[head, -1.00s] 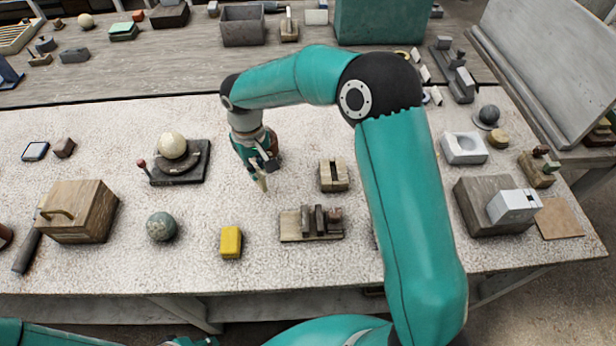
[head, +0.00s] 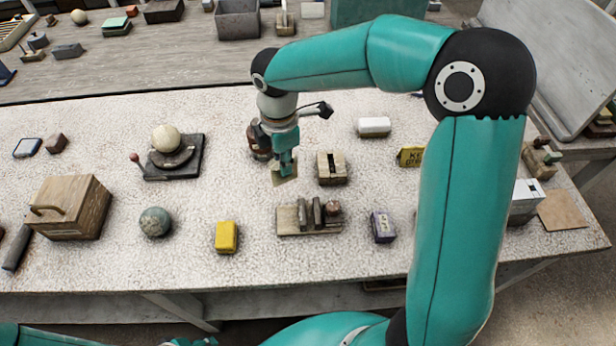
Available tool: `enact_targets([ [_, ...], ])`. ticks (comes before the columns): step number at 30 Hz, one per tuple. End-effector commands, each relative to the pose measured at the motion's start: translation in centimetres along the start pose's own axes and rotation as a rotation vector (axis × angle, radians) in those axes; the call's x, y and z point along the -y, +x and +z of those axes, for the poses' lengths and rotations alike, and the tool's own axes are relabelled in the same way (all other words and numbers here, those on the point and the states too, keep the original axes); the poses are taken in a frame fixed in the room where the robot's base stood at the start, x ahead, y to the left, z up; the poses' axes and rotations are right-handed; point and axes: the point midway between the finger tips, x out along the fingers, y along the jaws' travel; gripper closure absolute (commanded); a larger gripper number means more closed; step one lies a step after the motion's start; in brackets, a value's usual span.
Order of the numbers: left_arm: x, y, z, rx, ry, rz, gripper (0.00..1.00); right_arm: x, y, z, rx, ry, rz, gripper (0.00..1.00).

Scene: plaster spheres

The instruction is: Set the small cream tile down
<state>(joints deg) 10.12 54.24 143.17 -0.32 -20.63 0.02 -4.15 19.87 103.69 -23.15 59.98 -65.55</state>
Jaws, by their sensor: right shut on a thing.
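The small cream tile (head: 285,177) is a thin pale plate at the lower end of my right gripper (head: 284,163). My right gripper is shut on it, pointing down over the speckled table (head: 100,276). The tile is tilted, and I cannot tell whether its lower edge touches the table. It is just left of a pale slotted wooden block (head: 332,168). A dark brown rounded object (head: 259,142) is close behind the gripper on its left, partly hidden.
A wooden base with upright pieces (head: 309,216) stands nearer me. Bare table lies left of the tile. My right arm hides part of the right side.

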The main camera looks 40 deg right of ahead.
Motion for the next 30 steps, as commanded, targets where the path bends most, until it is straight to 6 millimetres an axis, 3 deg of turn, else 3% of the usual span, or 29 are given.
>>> enact_targets([
  [9,0.5,1.4,0.0,0.000,0.000,0.000,0.60,4.5,-1.4,1.9,-0.002,-0.775,0.003,1.00],
  [15,0.6,1.7,0.0,0.000,0.000,0.000,0.60,6.2,-1.8,2.5,-0.003,-1.067,0.004,1.00],
  [20,0.6,1.7,0.0,0.000,0.000,0.000,0.60,6.7,-1.9,2.6,-0.003,-1.153,0.004,1.00],
  [30,0.6,1.7,0.0,0.000,0.000,0.000,0.60,6.7,-1.9,2.6,-0.003,-1.160,0.003,1.00],
])
